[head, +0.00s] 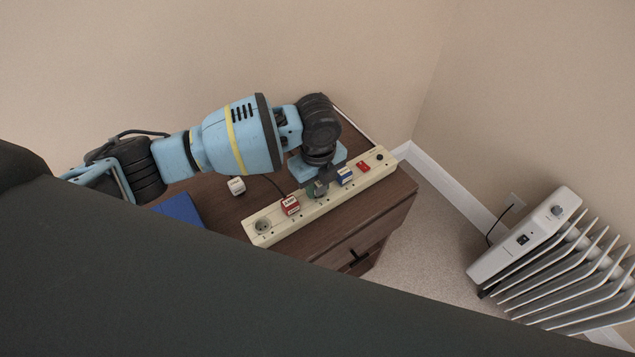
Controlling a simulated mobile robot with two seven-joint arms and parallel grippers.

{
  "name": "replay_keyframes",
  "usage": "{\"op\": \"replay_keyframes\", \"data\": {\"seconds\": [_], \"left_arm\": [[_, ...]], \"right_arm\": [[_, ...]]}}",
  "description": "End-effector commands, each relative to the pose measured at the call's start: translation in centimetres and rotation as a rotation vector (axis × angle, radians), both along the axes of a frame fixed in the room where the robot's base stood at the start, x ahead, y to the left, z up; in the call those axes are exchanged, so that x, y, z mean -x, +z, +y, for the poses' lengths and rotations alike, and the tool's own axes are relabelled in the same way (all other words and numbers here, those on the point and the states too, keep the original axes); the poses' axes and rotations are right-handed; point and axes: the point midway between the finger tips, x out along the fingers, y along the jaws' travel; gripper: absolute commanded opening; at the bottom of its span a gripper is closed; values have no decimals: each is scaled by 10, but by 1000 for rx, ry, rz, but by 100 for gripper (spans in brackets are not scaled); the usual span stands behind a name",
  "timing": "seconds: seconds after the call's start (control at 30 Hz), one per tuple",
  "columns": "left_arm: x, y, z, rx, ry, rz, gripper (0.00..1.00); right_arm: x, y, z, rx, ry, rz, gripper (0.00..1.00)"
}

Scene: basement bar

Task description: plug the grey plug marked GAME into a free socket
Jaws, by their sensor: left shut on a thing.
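A cream power strip (330,203) lies diagonally on a dark brown cabinet. A round socket (263,226) at its near left end is empty. A red and white plug (290,204) and a blue and white plug (345,176) sit in the strip. My left gripper (318,186) points down over the strip between them, shut on a greenish-grey plug (316,190). The fingers partly hide this plug, and I cannot tell whether it is seated. A small pale grey-white plug (236,186) lies loose on the cabinet behind the strip; its marking is too small to read. My right gripper is out of view.
The strip has a red switch (363,166) near its far end. A blue object (179,210) lies at the cabinet's left. A thin dark cord shows behind the strip. A white radiator (525,238) stands on the floor at right. Walls close off the back.

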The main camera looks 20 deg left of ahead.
Motion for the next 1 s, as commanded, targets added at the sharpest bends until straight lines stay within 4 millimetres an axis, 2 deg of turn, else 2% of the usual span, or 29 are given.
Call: {"op": "replay_keyframes", "data": {"seconds": [1.0], "left_arm": [[0, -6, 0, 0, 0, 0, 4]], "right_arm": [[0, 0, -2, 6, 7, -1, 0]]}}
